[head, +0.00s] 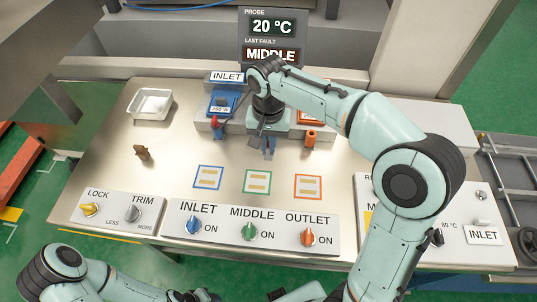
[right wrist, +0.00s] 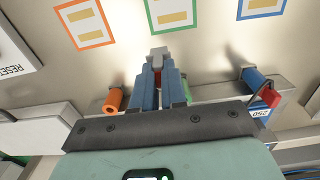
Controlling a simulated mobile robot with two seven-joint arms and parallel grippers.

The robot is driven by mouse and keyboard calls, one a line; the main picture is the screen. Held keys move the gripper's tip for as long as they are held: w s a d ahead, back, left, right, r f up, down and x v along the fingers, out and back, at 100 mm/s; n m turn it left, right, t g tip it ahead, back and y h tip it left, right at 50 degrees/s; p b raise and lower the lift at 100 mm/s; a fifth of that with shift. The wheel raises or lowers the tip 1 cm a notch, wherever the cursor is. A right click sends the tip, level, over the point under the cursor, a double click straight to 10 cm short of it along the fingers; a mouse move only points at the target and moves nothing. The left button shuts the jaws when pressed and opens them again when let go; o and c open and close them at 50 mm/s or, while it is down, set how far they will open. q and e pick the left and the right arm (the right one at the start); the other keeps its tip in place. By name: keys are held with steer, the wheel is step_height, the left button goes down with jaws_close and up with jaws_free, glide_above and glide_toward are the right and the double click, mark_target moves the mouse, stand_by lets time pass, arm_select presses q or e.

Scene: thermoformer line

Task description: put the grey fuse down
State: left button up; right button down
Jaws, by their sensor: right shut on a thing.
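My right gripper (head: 268,146) points down at the front of the middle station of the fuse block, behind the green-framed square (head: 257,181). In the right wrist view its blue fingers (right wrist: 157,84) are shut on the grey fuse (right wrist: 158,54). The fuse's grey end sticks out past the fingertips, with a small red part between the fingers. Arm and fingers mostly hide the fuse and the middle station in the head view. Part of my left arm shows at the bottom left of the head view, but its fingertips do not show.
The blue inlet station (head: 222,102) has a red lever (head: 215,125). An orange cylinder (head: 311,138) stands right of my gripper. A blue-framed square (head: 208,178) and orange-framed square (head: 308,186) lie in front. A white tray (head: 152,104) and small brown piece (head: 142,152) are left.

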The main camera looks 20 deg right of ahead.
mark_target(268, 154)
arm_select(q)
steer(key=shift+s+f+b, duration=0.3)
steer(key=shift+s+f, duration=0.05)
steer(key=shift+f, duration=0.1)
arm_select(e)
steer(key=shift+f, duration=2.5)
steer(key=shift+f, duration=0.25)
arm_select(q)
steer(key=shift+f, duration=0.1)
arm_select(e)
steer(key=c, duration=1.2)
jaws_free()
steer(key=shift+r, duration=0.15)
